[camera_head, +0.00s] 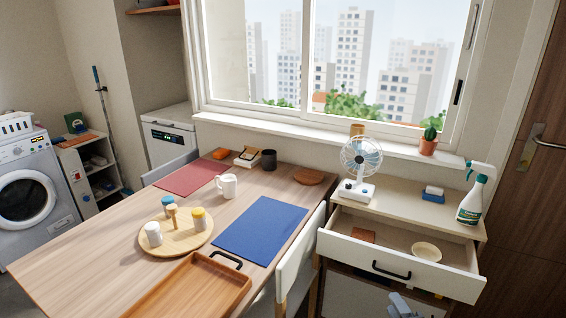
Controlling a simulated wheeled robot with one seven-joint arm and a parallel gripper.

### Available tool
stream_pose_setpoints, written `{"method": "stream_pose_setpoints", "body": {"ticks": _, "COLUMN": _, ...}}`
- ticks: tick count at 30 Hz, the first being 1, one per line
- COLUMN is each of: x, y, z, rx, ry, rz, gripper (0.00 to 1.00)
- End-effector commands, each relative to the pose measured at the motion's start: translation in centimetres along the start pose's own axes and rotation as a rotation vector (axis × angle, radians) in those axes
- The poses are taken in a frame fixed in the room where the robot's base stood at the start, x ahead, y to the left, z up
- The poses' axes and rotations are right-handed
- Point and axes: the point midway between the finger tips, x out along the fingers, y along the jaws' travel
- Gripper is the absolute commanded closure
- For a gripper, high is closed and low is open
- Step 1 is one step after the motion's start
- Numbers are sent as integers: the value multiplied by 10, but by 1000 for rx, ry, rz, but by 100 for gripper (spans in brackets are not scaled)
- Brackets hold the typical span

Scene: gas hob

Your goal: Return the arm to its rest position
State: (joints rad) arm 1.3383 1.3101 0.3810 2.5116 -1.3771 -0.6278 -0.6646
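A small grey-blue part at the bottom edge, in front of the low cabinet, looks like the end of my arm, my gripper (404,305). Only its top shows and the frame edge cuts off the rest. I cannot make out its fingers or whether it holds anything. It appears just below the front of the open drawer (400,270); I cannot tell whether it touches the cabinet. The rest of my arm is out of view.
The pulled-out drawer holds a cream bowl (426,251) and a brown item (363,235). A fan (360,165) and spray bottle (473,198) stand on the cabinet top (405,205). A white chair (298,262) stands between the cabinet and the wooden table (110,245).

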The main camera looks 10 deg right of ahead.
Motion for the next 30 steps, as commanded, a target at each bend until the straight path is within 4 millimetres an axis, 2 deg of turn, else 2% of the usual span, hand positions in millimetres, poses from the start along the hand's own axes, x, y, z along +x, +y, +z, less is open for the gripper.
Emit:
{"method": "stream_pose_setpoints", "body": {"ticks": 1, "x": 6, "y": -20, "z": 29, "rx": -111, "ry": -116, "rz": -16, "gripper": 65}}
{"method": "stream_pose_setpoints", "body": {"ticks": 3, "x": 8, "y": -38, "z": 76, "rx": -271, "ry": -302, "rz": -20, "gripper": 65}}
{"method": "stream_pose_setpoints", "body": {"ticks": 6, "x": -4, "y": -51, "z": 136, "rx": -493, "ry": -557, "rz": 7, "gripper": 65}}
{"method": "stream_pose_setpoints", "body": {"ticks": 9, "x": -26, "y": -54, "z": 181, "rx": -710, "ry": -777, "rz": 70, "gripper": 65}}
{"method": "stream_pose_setpoints", "body": {"ticks": 12, "x": -55, "y": -56, "z": 207, "rx": -920, "ry": -944, "rz": 167, "gripper": 65}}
{"method": "stream_pose_setpoints", "body": {"ticks": 16, "x": -93, "y": -66, "z": 217, "rx": -1169, "ry": -1057, "rz": 320, "gripper": 65}}
{"method": "stream_pose_setpoints", "body": {"ticks": 21, "x": -145, "y": -97, "z": 207, "rx": -1408, "ry": -1028, "rz": 513, "gripper": 65}}
{"method": "stream_pose_setpoints", "body": {"ticks": 24, "x": -173, "y": -116, "z": 198, "rx": -1472, "ry": -959, "rz": 587, "gripper": 65}}
{"method": "stream_pose_setpoints", "body": {"ticks": 30, "x": -223, "y": -144, "z": 182, "rx": -1493, "ry": -825, "rz": 653, "gripper": 65}}
